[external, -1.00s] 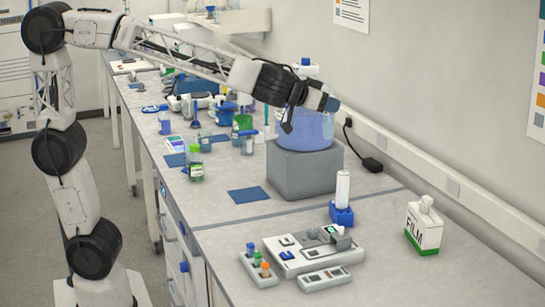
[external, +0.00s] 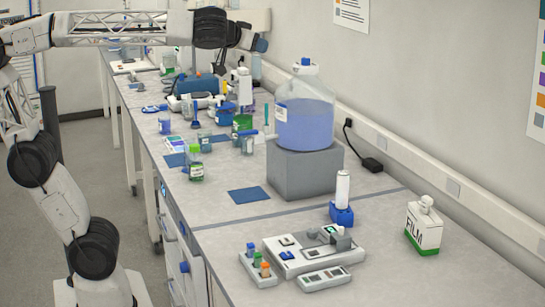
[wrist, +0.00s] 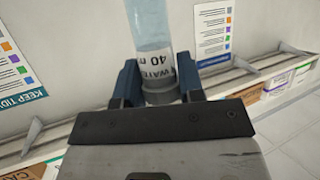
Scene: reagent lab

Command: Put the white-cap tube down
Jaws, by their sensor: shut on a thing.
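The tube's greyish cap end (wrist: 161,97) sits between the two dark blue fingers. The cap's exact colour is hard to tell in this light. In the external view, my gripper (external: 256,45) is high over the far part of the bench, near the wall. The tube is small and unclear there.
A blue carboy (external: 305,125) stands on a grey block (external: 303,170). A green-cap bottle (external: 195,165), blue mats (external: 249,195) and a clutter of labware lie along the bench.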

